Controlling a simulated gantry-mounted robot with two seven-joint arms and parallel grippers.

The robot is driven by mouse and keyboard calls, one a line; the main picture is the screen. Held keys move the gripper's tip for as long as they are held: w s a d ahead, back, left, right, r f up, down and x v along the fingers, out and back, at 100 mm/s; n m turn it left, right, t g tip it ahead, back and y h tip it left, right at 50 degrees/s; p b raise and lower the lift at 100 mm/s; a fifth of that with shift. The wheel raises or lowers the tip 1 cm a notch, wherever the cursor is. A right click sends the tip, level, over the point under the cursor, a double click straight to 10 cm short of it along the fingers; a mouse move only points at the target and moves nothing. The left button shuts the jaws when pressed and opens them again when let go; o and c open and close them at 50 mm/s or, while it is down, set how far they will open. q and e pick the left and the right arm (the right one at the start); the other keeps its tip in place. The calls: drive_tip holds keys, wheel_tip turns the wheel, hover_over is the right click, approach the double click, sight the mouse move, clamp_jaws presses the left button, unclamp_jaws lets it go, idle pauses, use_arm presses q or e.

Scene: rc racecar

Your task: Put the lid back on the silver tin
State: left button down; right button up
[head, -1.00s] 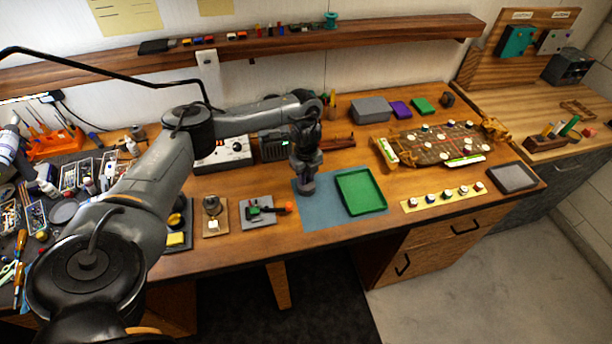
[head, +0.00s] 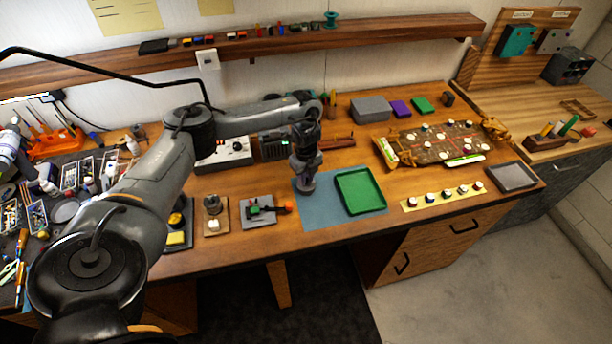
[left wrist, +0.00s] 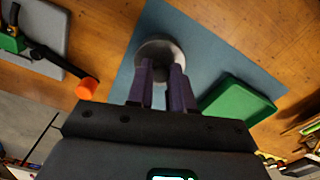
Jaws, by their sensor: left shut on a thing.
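My left gripper (head: 306,184) points down over the blue mat (head: 328,214), just left of the green tray. In the left wrist view its two fingers (left wrist: 168,98) are shut on a round silver-grey piece (left wrist: 160,47), which looks like the lid of the silver tin. In the head view this piece (head: 306,188) shows only as a small grey shape below the fingers. The fingers cover part of it. I cannot tell whether the tin is directly under it or whether the two touch. My right gripper is not in view.
The green tray (head: 361,191) lies on the mat close to the right of my gripper. A grey plate with a green and orange device (head: 262,209) lies left of the mat. A yellow strip with several round pieces (head: 444,197) lies further right. The mat's front is clear.

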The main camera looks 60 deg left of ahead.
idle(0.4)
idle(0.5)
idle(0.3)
use_arm(q)
drive_tip(key=c, duration=0.9)
unclamp_jaws()
drive_tip(key=o, duration=0.4)
drive_tip(key=shift+o, duration=0.2)
drive_tip(key=shift+p, duration=0.3)
drive_tip(key=shift+r+p, duration=1.8)
drive_tip(key=shift+r, duration=0.05)
drive_tip(key=shift+r+p, duration=1.6)
drive_tip(key=shift+r, duration=0.05)
